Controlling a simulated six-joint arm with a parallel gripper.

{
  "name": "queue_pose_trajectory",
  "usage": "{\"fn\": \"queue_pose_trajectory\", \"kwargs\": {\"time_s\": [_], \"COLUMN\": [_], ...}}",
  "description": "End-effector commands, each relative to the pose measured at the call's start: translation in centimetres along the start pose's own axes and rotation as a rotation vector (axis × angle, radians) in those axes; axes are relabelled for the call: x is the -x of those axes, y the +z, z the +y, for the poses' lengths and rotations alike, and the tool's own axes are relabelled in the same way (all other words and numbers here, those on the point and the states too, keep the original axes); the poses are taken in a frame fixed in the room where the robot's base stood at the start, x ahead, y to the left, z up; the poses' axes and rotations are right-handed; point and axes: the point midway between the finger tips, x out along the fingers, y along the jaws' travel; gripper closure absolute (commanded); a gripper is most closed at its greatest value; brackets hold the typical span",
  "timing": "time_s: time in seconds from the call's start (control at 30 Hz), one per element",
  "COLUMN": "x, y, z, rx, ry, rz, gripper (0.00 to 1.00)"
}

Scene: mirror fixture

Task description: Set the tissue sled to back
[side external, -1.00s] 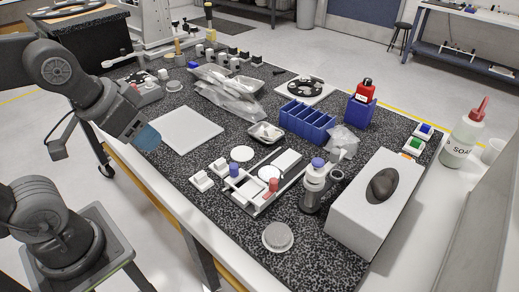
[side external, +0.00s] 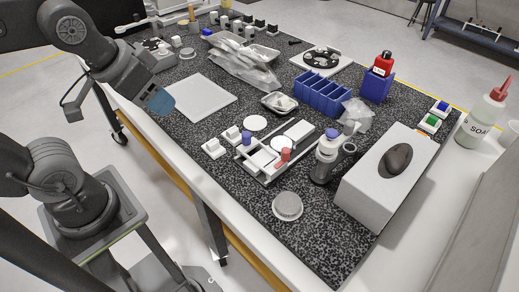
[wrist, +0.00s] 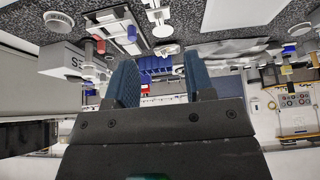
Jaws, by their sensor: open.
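The white fixture (side external: 262,163) sits near the middle of the dark speckled table, with pale rails, a blue knob (side external: 247,138) and a red knob (side external: 284,155). I cannot tell which of its pale sliding pieces is the tissue sled. The fixture also shows at the top of the wrist view (wrist: 120,36), with the red knob left of the blue one. My gripper (side external: 160,103) is raised at the table's left edge, well left of the fixture and touching nothing. In the wrist view its two blue fingers (wrist: 161,78) are apart with nothing between them.
A white plate (side external: 200,98) lies between my gripper and the fixture. A blue divided bin (side external: 322,94) stands behind.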

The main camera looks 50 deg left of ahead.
Motion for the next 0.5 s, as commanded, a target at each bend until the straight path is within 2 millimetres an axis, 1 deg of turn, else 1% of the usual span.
{"fn": "queue_pose_trajectory", "kwargs": {"time_s": [0.3, 0.37, 0.5], "x": [0.0, 0.0, 0.02], "y": [0.0, -0.02, -0.97], "z": [0.0, 0.0, 0.3], "rx": [0.0, 0.0, 0.015], "ry": [0.0, 0.0, 0.006], "rz": [0.0, -0.001, -0.033], "gripper": [0.52, 0.53, 0.53]}}
